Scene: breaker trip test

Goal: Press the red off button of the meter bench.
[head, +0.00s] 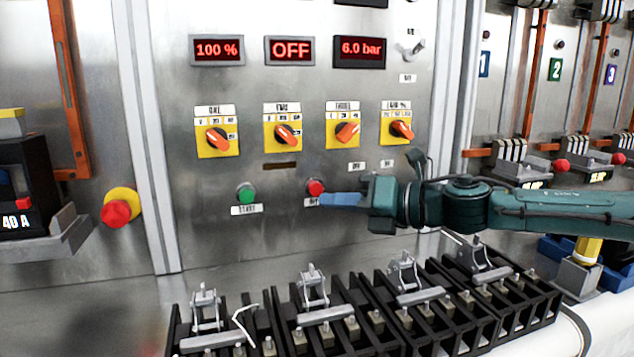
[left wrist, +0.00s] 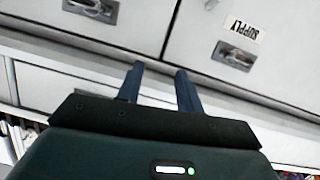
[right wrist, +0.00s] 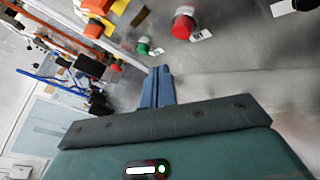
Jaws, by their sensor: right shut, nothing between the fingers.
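The red off button (head: 315,187) sits on the steel panel of the meter bench (head: 300,235), right of the green start button (head: 246,194). My right gripper (head: 322,199) is shut and empty, its blue fingertips just below and right of the red button in the head view. In the right wrist view the red button (right wrist: 184,24) stands out above the shut fingers (right wrist: 157,72), with a visible gap between them. The display between two others reads OFF (head: 290,50). My left gripper (left wrist: 160,80) is open and empty, facing drawer fronts.
Several yellow rotary switches (head: 285,134) sit above the buttons. A black terminal rack (head: 365,310) with upright metal clamps stands below the panel. A red and yellow emergency knob (head: 120,208) is at left. Breaker rows (head: 520,165) are at right.

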